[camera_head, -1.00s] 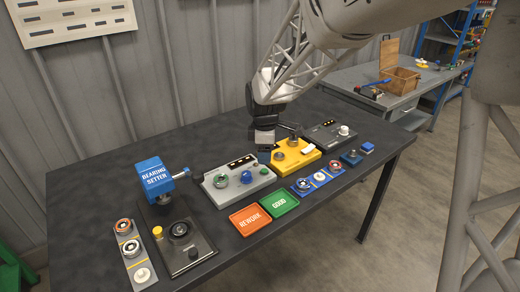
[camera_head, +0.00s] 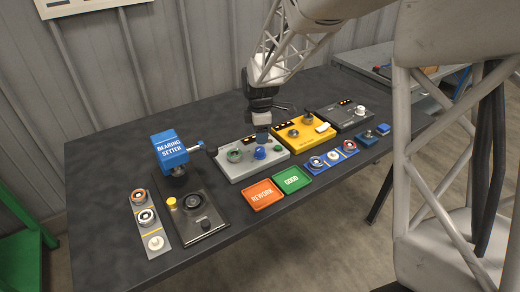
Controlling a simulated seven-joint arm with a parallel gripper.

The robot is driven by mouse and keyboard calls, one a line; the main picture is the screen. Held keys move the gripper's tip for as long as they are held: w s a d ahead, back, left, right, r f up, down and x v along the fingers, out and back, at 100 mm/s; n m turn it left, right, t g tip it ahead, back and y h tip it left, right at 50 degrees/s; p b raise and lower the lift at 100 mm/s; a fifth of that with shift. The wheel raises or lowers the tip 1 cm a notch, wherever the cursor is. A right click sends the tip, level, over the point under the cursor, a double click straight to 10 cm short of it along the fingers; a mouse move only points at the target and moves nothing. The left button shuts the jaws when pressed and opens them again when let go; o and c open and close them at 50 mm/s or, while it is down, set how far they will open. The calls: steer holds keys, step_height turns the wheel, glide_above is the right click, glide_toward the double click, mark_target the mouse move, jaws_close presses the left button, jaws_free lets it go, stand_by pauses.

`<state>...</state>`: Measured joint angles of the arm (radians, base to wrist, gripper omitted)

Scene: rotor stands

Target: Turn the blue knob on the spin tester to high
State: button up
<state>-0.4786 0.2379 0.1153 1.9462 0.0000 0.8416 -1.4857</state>
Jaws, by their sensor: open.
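The blue knob (camera_head: 260,153) is on the right part of a light grey box (camera_head: 240,173), apparently the spin tester, in the head view. A green knob or ring (camera_head: 235,156) is left of it on the same box. My gripper (camera_head: 262,138) points down directly above the blue knob, very close to it. It is open, but its fingers are small and dark, and I cannot tell whether they touch the knob. The gripper covers part of the box's back and the knob's top. The knob's setting is too small to read.
The yellow box (camera_head: 303,141) and dark grey box (camera_head: 344,122) stand to the right. The blue bearing setter (camera_head: 170,149) is left, its lever reaching near the grey box. Orange REWORK (camera_head: 263,195) and green GOOD (camera_head: 292,179) pads lie in front.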

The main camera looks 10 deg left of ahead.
mark_target(260, 149)
steer(key=shift+f, duration=3.7)
steer(key=c, duration=0.9)
